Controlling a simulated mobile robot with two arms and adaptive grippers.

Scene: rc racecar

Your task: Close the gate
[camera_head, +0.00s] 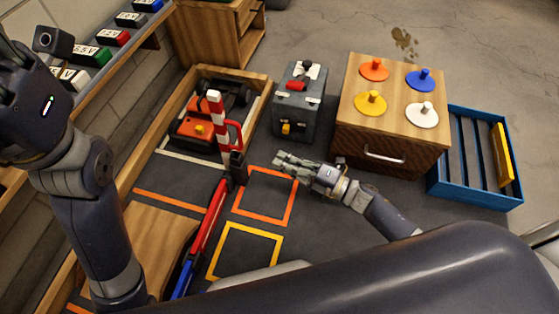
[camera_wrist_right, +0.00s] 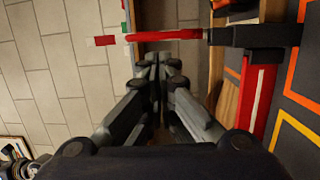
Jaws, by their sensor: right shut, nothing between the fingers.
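The gate is a red-and-white striped bar (camera_head: 218,122) that stands raised from a dark post (camera_head: 238,168) at the front of a wooden-walled bay. A red loop-shaped part (camera_head: 236,132) is beside it. In the right wrist view the red bar (camera_wrist_right: 165,36) runs across beyond my fingertips, joined to a dark block (camera_wrist_right: 255,36). My right gripper (camera_head: 281,160) is shut and empty, to the right of the post and apart from it in the head view. My left gripper is at the far left edge, cut off and partly hidden by its own wrist.
An orange-and-black car (camera_head: 196,131) is in the bay behind the gate. A grey box (camera_head: 299,118), a wooden cabinet (camera_head: 392,120) with coloured knobs and a blue crate (camera_head: 474,194) stand to the right. Orange and yellow squares (camera_head: 245,252) mark the dark mat.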

